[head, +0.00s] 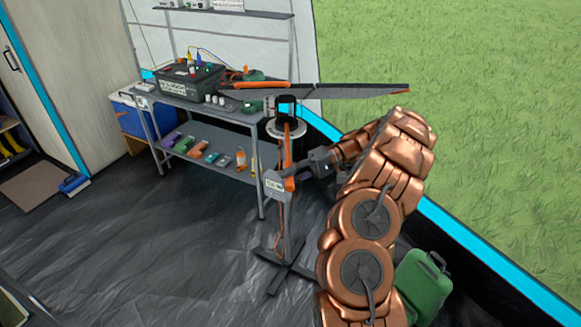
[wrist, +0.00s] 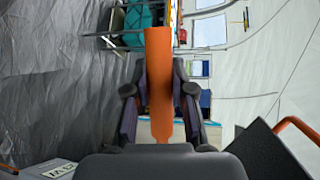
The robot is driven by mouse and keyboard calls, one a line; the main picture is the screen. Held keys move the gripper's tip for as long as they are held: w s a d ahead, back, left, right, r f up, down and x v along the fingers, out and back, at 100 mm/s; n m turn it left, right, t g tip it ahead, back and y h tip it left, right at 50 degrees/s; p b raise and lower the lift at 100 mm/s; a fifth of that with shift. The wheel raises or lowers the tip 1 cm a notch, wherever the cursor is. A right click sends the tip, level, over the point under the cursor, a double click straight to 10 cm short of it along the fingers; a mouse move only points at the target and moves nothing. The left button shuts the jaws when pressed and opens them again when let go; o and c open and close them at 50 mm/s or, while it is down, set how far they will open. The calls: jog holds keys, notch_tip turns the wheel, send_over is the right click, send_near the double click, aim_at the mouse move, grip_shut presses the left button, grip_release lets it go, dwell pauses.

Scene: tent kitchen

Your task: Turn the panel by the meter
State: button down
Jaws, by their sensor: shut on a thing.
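The panel (head: 340,92) is a dark, thin slab seen nearly edge-on, with orange edging, on top of a stand (head: 284,235) with a crossed foot. An orange handle (head: 289,165) hangs below it along the post. The meter (head: 275,187) is a small grey box with a lit readout on the post; its readout is too small to read surely. My gripper (head: 297,173) comes from the right and is shut on the orange handle. In the wrist view the handle (wrist: 159,60) runs between both fingers (wrist: 159,95). The meter's corner (wrist: 55,168) shows lower left.
A green can (head: 424,285) stands by my arm. A blue cooler (head: 133,115) is at left. The dark floor at left is clear.

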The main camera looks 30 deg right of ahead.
jog(key=shift+s+d+p, duration=0.1)
jog(key=shift+d+p, duration=0.05)
jog(key=shift+p, duration=0.2)
dwell(0.3)
jog(key=c, duration=1)
grip_release()
jog(key=shift+o, duration=0.2)
jog(key=shift+f+b, duration=0.1)
jog(key=shift+b, duration=0.4)
